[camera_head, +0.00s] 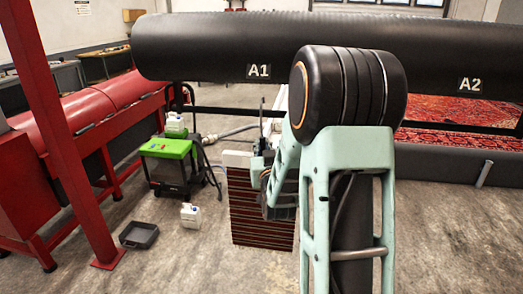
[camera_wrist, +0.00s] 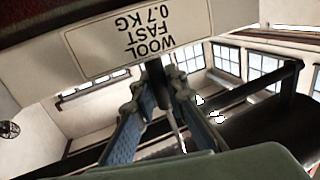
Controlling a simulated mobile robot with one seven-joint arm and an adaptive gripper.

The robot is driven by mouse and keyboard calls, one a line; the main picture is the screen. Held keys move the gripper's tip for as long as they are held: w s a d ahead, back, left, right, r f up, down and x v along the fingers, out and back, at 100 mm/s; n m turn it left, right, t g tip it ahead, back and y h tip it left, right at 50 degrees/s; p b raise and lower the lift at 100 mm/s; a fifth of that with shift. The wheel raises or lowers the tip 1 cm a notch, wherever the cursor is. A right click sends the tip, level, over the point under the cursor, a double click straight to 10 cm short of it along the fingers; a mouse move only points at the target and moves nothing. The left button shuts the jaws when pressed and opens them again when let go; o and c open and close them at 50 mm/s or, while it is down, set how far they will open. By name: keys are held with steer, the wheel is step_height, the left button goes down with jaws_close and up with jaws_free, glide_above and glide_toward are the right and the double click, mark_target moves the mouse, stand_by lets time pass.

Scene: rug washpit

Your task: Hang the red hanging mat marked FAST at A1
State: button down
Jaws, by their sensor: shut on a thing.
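The red hanging mat (camera_head: 262,215), dark red with thin stripes, hangs down in the head view below the beam label A1. Its white header (camera_head: 237,159) shows at its top left. In the wrist view the header's label (camera_wrist: 135,38) reads WOOL FAST 0.7 KG, upside down. My gripper (camera_wrist: 155,80) is shut on the header, with its blue-grey fingers reaching up to it. In the head view my arm hides part of the mat. The A1 plate (camera_head: 258,71) is on the thick black roller (camera_head: 200,48), above the mat and apart from it.
The A2 plate (camera_head: 469,85) is farther right on the roller. A red patterned rug (camera_head: 460,90) lies behind it. A green-topped machine (camera_head: 168,150), white jugs (camera_head: 190,216), a black tray (camera_head: 138,235) and a red machine (camera_head: 60,130) stand at left.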

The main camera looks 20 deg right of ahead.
steer(key=shift+w+d+r+b, duration=0.1)
steer(key=shift+w+d+b, duration=0.4)
steer(key=shift+w, duration=0.3)
steer(key=shift+w+d+r+b, duration=0.1)
steer(key=shift+w+d+b, duration=0.2)
steer(key=shift+w+d, duration=0.4)
steer(key=shift+w+a, duration=0.1)
steer(key=shift+a, duration=0.05)
steer(key=shift+f, duration=0.25)
steer(key=shift+f+b, duration=1.9)
steer(key=shift+b, duration=0.75)
steer(key=c, duration=1.9)
jaws_free()
steer(key=v, duration=1.2)
